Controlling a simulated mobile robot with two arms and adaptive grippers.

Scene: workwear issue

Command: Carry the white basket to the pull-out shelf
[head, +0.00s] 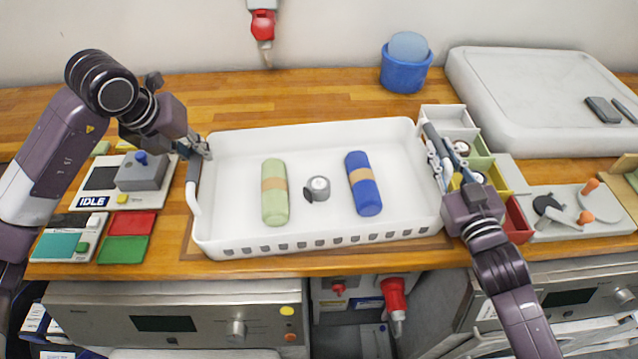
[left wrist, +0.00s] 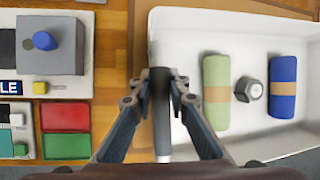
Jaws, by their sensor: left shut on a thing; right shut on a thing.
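The white basket (head: 318,232) sits on the wooden worktop and holds a green roll (head: 274,190), a blue roll (head: 364,184) and a small grey round item (head: 319,188). My left gripper (head: 203,152) is shut on the basket's left handle; in the left wrist view its fingers (left wrist: 160,95) close around the grey-and-white handle bar. My right gripper (head: 445,165) is at the basket's right end, shut on the right handle, its fingertips partly hidden among nearby bins. The pull-out shelf cannot be made out in these views.
Small coloured bins (head: 482,165) stand close to the basket's right end. A device marked IDLE (head: 105,185) and red and green pads (head: 125,237) lie on the left. A blue tub (head: 405,72) and a large pale slab (head: 530,90) are behind. Grey appliances (head: 180,316) are below the front edge.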

